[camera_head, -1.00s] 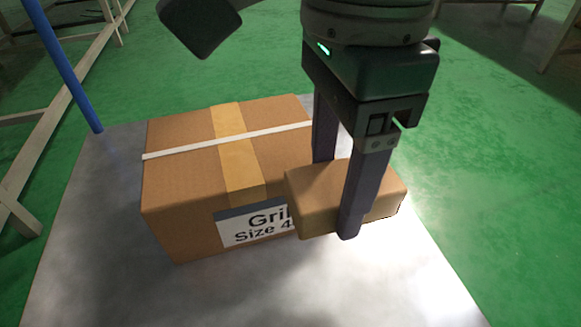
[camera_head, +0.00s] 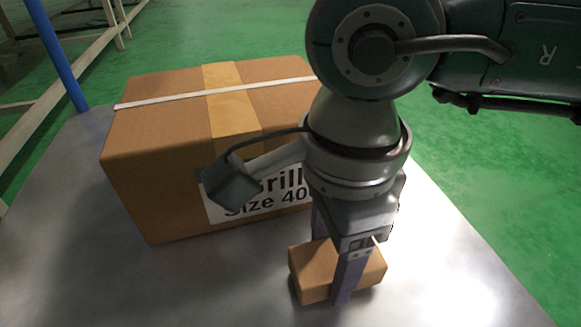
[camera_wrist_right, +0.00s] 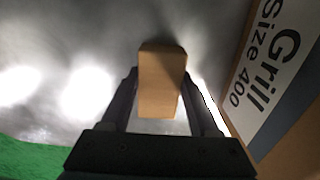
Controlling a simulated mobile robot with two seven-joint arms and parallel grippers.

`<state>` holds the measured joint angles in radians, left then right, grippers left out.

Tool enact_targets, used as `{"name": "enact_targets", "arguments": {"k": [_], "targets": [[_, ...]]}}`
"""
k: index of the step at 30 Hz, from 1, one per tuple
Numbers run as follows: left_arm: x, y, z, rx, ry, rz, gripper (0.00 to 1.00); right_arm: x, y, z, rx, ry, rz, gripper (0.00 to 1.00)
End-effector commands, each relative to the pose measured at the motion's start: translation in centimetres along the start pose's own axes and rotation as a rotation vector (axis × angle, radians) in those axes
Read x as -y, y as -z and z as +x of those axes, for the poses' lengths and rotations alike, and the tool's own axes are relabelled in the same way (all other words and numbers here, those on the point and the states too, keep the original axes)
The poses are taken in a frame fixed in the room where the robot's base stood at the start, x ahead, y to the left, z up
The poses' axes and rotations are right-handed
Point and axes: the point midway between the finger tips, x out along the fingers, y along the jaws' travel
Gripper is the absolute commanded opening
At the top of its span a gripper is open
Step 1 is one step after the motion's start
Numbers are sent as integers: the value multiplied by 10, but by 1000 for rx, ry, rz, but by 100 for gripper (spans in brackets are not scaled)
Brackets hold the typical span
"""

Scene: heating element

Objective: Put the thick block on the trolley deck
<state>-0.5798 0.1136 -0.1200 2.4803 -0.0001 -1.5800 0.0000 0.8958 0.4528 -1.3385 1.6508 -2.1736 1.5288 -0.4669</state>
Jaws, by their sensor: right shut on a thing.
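The thick block (camera_head: 312,271) is a small brown block in the lower middle of the head view. My right gripper (camera_head: 345,290) is shut on it, with one finger across its near face. The wrist view shows the block (camera_wrist_right: 162,80) between the two fingers (camera_wrist_right: 163,100). The block is at or just above the grey trolley deck (camera_head: 440,270), in front of the large carton; I cannot tell whether it touches. My left gripper is not in view.
A large taped carton (camera_head: 160,150) labelled "Grill Size 400" stands on the deck behind the block. A blue post (camera_head: 58,55) rises at the deck's far left corner. The deck is bare at the front left and right. Green floor lies beyond.

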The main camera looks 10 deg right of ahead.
Motion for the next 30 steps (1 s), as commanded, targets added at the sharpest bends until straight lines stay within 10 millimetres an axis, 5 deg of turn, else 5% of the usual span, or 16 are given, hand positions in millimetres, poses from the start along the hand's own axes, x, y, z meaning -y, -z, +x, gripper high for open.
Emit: {"name": "enact_targets", "arguments": {"k": [12,13,21,30], "targets": [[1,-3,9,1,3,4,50,0,0,12,0,0,0,0],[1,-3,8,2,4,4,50,0,0,11,0,0,0,64],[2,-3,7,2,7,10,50,0,0,10,0,0,0,92],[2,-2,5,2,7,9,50,0,0,7,0,0,0,92]]}}
